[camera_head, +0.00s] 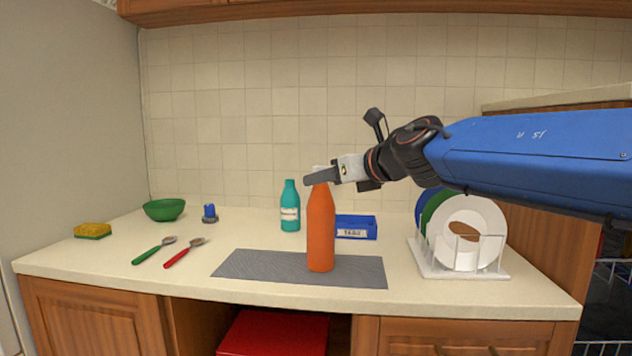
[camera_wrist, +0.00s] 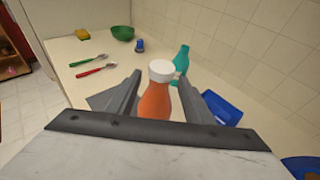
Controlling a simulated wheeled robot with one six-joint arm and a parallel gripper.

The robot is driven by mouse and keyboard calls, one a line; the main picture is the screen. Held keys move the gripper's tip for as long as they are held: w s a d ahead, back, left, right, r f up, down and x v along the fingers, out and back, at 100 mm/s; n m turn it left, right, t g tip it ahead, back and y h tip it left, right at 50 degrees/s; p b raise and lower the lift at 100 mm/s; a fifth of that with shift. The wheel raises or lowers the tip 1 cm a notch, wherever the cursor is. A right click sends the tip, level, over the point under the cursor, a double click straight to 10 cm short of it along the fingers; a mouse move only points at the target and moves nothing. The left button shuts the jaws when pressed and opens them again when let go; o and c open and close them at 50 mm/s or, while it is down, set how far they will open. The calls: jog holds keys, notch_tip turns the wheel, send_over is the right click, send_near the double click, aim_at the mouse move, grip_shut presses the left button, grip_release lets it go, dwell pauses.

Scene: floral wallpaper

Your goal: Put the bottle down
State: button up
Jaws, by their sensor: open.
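The orange bottle (camera_head: 320,230) with a white cap stands upright on the grey mat (camera_head: 255,267) on the counter. My gripper (camera_head: 314,177) is at the height of the bottle's neck and cap, coming from the right. In the wrist view my gripper (camera_wrist: 156,97) is open, with a finger on each side of the bottle. A finger hides part of the neck in the head view.
A teal bottle (camera_head: 290,208) and a blue bin (camera_head: 357,227) stand behind. A dish rack (camera_head: 462,272) with plates is at the right. Two spoons, a green bowl (camera_head: 164,210), a sponge (camera_head: 93,230) and a blue-handled item (camera_head: 209,213) are at the left.

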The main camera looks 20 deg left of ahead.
jog(key=v, duration=0.6)
jog(key=shift+s+d, duration=0.15)
jog(key=shift+d, duration=0.15)
jog(key=shift+r, duration=0.1)
